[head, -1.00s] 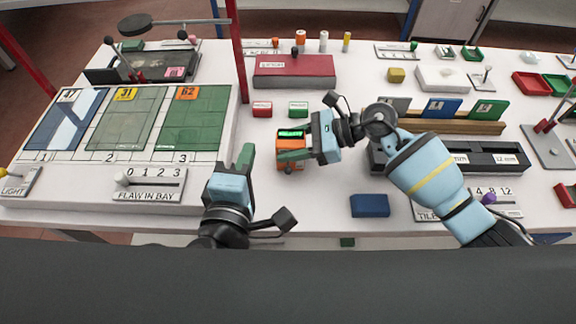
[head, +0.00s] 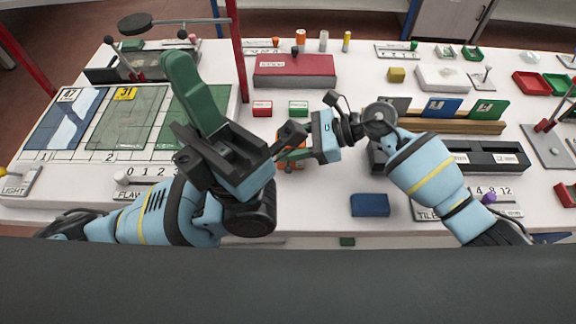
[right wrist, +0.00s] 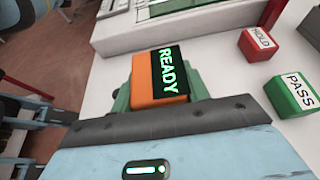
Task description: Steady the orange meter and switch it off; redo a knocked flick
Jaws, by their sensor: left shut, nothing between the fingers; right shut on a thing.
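The orange meter (head: 293,153) stands on the white bench, partly hidden in the head view by my left gripper. In the right wrist view the meter (right wrist: 149,85) shows an orange body and a dark screen reading READY in green. My right gripper (right wrist: 158,93) is shut on the meter, with green fingers at its sides. My left gripper (head: 184,72) is shut and empty. It is raised large in front of the meter's left side, its green fingers pointing up and away over the green glass panel. The meter's switch cannot be made out.
The red HOLD block (head: 262,108) and green PASS block (head: 298,108) sit behind the meter. A blue block (head: 370,205) lies to the front right. The bay board (head: 62,150) lies left, partly covered by my left arm. A red post (head: 237,50) rises behind it.

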